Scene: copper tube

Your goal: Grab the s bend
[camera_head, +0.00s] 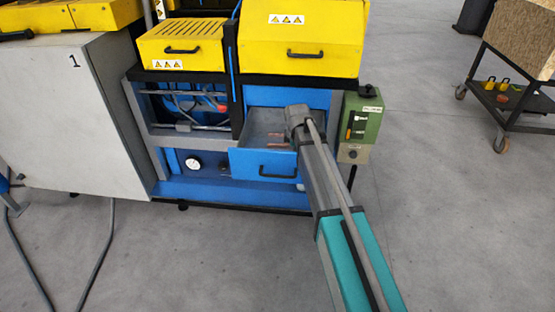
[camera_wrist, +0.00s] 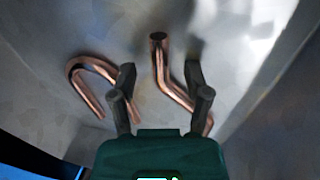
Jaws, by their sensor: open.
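The s bend (camera_wrist: 172,78) is a copper tube with a double bend, lying on the metal bottom of the drawer in the wrist view. Its upper end is open and its lower end runs beside the right finger. My gripper (camera_wrist: 160,82) is open, with the middle part of the s bend between its two dark fingers, as seen from the wrist. I cannot tell how far the fingers are above the tube. In the head view my arm covers most of the drawer's right side, and the gripper's fingers are hidden.
A U-shaped copper tube (camera_wrist: 80,68) lies left of my gripper. The blue drawer (camera_head: 262,165) is pulled out, with walls close around my gripper. A green control box (camera_head: 362,125) stands right of it. A cart (camera_head: 515,100) is at far right. Floor in front is clear.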

